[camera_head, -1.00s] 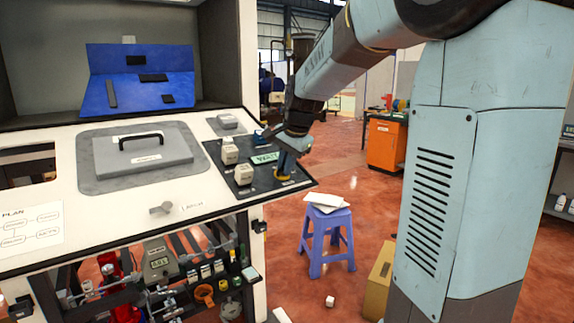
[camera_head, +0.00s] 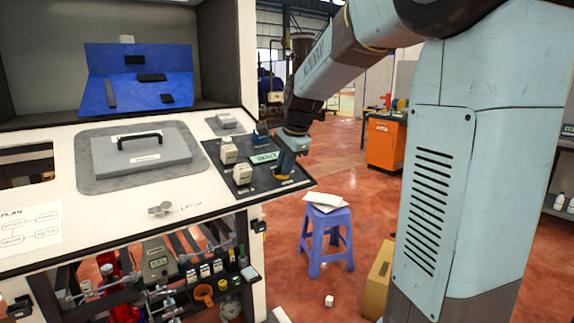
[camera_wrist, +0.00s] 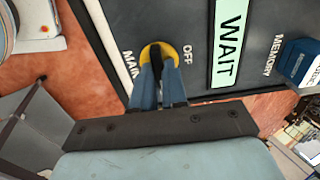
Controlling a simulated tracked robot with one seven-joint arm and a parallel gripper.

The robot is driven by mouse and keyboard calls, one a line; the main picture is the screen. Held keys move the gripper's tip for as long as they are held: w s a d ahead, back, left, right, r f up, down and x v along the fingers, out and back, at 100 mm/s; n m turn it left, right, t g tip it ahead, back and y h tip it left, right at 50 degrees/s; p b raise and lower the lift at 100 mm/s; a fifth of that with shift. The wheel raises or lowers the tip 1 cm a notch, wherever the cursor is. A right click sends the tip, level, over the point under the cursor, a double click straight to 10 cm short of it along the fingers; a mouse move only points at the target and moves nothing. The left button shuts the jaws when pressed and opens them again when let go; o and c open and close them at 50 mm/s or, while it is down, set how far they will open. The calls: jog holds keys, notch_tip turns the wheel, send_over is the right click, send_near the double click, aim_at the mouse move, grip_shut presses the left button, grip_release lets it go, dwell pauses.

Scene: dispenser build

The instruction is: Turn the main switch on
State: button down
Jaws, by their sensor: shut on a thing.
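The main switch (camera_wrist: 171,51) is a yellow disc with a black handle on the dark control panel (camera_head: 215,160). "MAIN" and "OFF" are lettered beside it in the wrist view. My gripper (camera_wrist: 158,84) is shut on the switch's handle, its blue-grey fingers pressed close around it. In the head view my gripper (camera_head: 285,166) is at the panel's right side and covers most of the switch. The fingers hide part of the handle, so its exact angle is hard to tell. The panel's pale green display (camera_head: 264,157) reads "WAIT" in the wrist view.
White blocks (camera_head: 243,174) stand on the panel left of my gripper. A blue and white block (camera_wrist: 300,62) sits by the "MEMORY" label. A grey lid with a black handle (camera_head: 140,156) lies further left. A blue stool (camera_head: 325,238) stands on the floor to the right.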

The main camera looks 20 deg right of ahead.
jog(key=shift+a, duration=0.1)
jog(key=c, duration=1.2)
grip_release()
jog(key=shift+o, duration=0.2)
jog(key=v, duration=1.3)
jog(key=shift+r, duration=0.3)
jog(key=shift+s, duration=0.1)
jog(key=s+f+n, duration=0.6)
jog(key=s+n, duration=0.1)
jog(key=s, duration=0.5)
jog(key=s+a+f+n+t+h, duration=0.1)
jog(key=s+f+n, duration=0.6)
jog(key=s, duration=0.4)
jog(key=shift+s+n, duration=0.3)
jog(key=shift+s, duration=0.05)
